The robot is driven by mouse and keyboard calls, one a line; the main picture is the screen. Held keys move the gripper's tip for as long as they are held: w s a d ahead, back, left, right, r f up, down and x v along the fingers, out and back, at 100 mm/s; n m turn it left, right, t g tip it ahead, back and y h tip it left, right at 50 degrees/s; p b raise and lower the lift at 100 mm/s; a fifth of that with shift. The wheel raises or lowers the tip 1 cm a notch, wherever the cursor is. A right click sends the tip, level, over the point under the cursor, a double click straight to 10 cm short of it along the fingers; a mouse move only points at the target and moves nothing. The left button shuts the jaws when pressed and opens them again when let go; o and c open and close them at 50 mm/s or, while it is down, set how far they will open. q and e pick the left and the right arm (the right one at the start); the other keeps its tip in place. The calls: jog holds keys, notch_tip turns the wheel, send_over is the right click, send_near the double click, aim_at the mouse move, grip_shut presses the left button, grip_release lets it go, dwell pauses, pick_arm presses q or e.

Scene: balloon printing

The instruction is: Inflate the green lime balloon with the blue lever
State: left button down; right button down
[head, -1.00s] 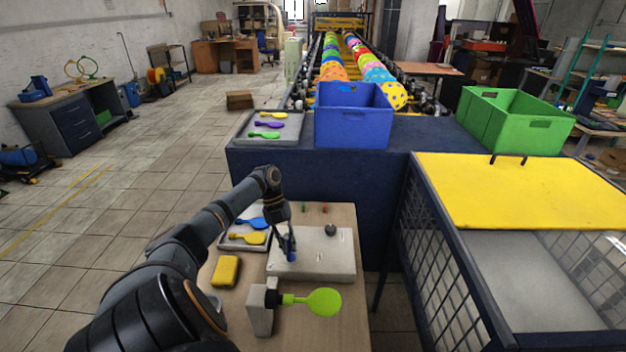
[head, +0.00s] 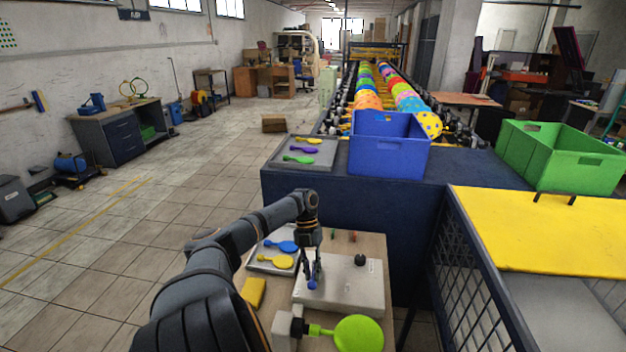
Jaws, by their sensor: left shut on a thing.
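The lime green balloon (head: 358,334) is attached by its neck to the nozzle of a white block (head: 287,328) at the front of the small wooden table. It looks flat and round, and its lower edge is near the picture's bottom. The blue lever (head: 312,285) stands on the light grey machine box (head: 345,297) behind the balloon. My left gripper (head: 312,272) points down over the box, shut on the blue lever, and its fingers partly hide it. My right gripper is not in view.
A tray (head: 262,265) with blue and yellow balloons and a yellow block (head: 254,292) lie left of the box. A black knob (head: 360,260) is on the box. Blue (head: 389,150) and green (head: 560,160) crates stand behind, and a yellow-topped cage (head: 520,230) is at right.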

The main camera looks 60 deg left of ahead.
pick_arm(q)
jog(key=c, duration=1.3)
grip_release()
jog(key=shift+a, duration=0.1)
jog(key=shift+c, duration=0.2)
jog(key=v, duration=1.2)
